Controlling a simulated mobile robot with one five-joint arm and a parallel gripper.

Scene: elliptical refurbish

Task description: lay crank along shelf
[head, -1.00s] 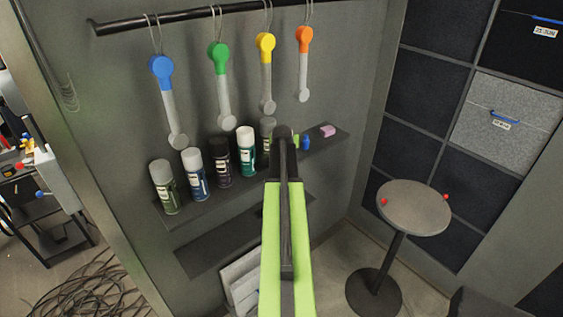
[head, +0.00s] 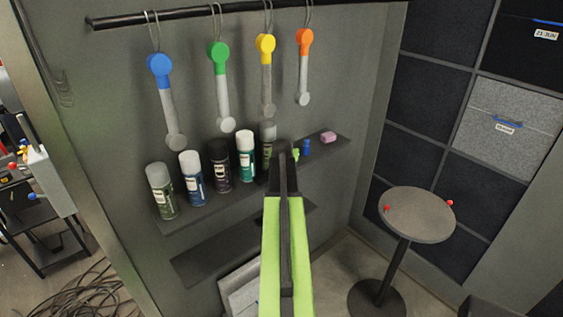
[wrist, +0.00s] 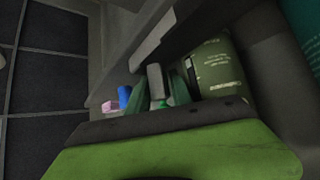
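Several cranks hang by loops from a dark rail in the head view: a blue-ended one (head: 168,105), a green-ended one (head: 222,90), a yellow-ended one (head: 266,80) and an orange-ended one (head: 304,70). The upper shelf (head: 325,152) is a narrow dark board on the wall below them. My gripper (head: 284,150) is at the end of my green arm, in front of this shelf near its right part. Its fingers are mostly hidden in the head view. In the wrist view a grey piece (wrist: 155,82) shows between dark green shapes; I cannot tell whether it is held.
Several spray cans (head: 220,165) stand on the upper shelf, left of my gripper. A small blue item (head: 306,147) and a pink block (head: 328,137) sit to its right. A lower shelf (head: 215,253) is below. A round table (head: 417,215) stands at right.

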